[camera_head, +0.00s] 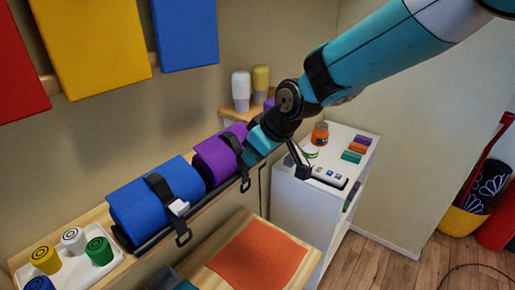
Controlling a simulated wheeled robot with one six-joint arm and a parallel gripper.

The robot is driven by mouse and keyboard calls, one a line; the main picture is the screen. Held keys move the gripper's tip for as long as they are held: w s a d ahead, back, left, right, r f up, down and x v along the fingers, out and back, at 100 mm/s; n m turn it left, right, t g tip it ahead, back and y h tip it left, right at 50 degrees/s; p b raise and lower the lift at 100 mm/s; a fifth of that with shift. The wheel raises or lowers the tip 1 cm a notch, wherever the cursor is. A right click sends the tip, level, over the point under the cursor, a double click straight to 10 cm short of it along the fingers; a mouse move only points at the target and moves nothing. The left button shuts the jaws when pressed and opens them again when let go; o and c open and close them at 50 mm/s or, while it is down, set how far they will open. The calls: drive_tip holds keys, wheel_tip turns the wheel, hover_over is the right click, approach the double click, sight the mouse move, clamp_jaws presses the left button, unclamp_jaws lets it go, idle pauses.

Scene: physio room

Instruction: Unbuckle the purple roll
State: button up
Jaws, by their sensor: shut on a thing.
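The purple roll (214,158) lies on the wall shelf, just right of the blue roll. A black strap (233,144) runs around it, and the strap's end hangs below with a black loop (245,185). My gripper (250,156) reaches down from the upper right to the right front side of the purple roll, beside its strap. It is shut on the buckle there, which it hides from view. The blue roll (136,205) has its own black strap with a white buckle (178,207) across the front and a hanging loop.
A white tray (70,283) with several coloured round-topped pieces stands at the left. Two bottles stand behind my wrist. A white cart (295,201) at the right carries an orange jar, coloured blocks and a small device. An orange mat (260,256) lies below on a wooden surface.

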drive_tip(key=shift+f, duration=0.1)
idle(0.3)
drive_tip(key=o, duration=0.9)
drive_tip(key=b+v, duration=0.5)
drive_tip(key=v, duration=1.2)
drive_tip(key=shift+d+r, duration=0.1)
drive_tip(key=shift+r, duration=0.15)
drive_tip(key=shift+s, duration=0.1)
drive_tip(key=s+d+f+m+g+b, duration=0.1)
drive_tip(key=s+d+f, duration=0.1)
drive_tip(key=s+f, duration=0.4)
drive_tip(key=s+d+f+m+g+b, duration=0.1)
drive_tip(key=s+d+f+b, duration=0.1)
drive_tip(key=s+f, duration=0.4)
drive_tip(key=s+d+f+m+g+b, duration=0.1)
drive_tip(key=s+f, duration=0.4)
drive_tip(key=s, duration=0.5)
drive_tip(key=shift+d+f+g+h+b, duration=0.25)
drive_tip(key=shift+d+b, duration=0.1)
drive_tip(key=shift+d, duration=0.2)
drive_tip(key=shift+d+f+g+h+b, duration=0.15)
drive_tip(key=shift+d+g+b, duration=0.15)
drive_tip(key=shift+d, duration=0.3)
